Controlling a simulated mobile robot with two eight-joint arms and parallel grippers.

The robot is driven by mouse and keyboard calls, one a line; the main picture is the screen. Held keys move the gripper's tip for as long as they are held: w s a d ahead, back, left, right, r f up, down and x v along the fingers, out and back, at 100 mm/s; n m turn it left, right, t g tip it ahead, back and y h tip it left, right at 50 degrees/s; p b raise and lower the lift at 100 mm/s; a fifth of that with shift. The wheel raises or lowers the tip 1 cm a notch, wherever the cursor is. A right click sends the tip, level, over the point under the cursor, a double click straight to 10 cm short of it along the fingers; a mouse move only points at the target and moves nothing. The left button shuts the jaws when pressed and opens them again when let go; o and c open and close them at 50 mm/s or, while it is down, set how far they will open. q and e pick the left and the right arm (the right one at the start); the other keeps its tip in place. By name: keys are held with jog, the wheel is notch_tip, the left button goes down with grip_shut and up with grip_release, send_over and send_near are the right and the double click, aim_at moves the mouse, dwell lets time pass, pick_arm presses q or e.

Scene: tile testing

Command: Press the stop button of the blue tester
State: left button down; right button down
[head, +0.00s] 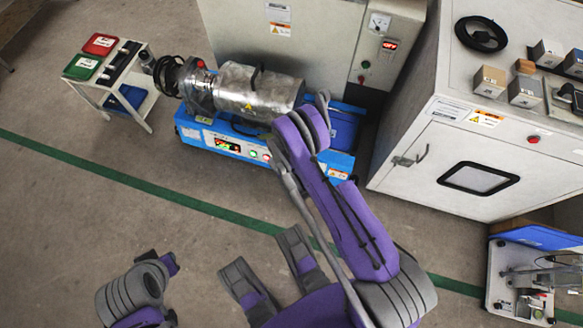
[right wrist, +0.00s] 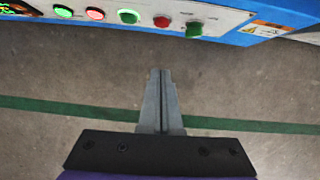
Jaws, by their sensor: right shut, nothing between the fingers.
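The blue tester (head: 190,133) stands on the floor, with a metal drum (head: 248,92) on top and a white control strip along its front. The right wrist view shows the strip close up: a red button (right wrist: 162,21) sits between a green button (right wrist: 129,16) and another green button (right wrist: 194,29). My right gripper (right wrist: 162,72) is shut and empty, its fingertips below the red button in that view and apart from the strip. In the head view my right arm covers part of the tester's right side, and its fingertips cannot be made out.
A grey cabinet (head: 330,40) stands behind the tester. A white cabinet (head: 400,172) stands to its right, with small boxes on top. A small white cart (head: 146,104) is at the left. The floor before the tester is clear, crossed by a green line (head: 130,173).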

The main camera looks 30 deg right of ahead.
jog(key=w+d+f+b, duration=0.3)
jog(key=w+d+f, duration=0.1)
jog(key=f, duration=0.6)
jog(key=shift+w+d+f+b, duration=0.2)
jog(key=shift+d+f+b, duration=0.15)
jog(key=shift+d+b, duration=0.05)
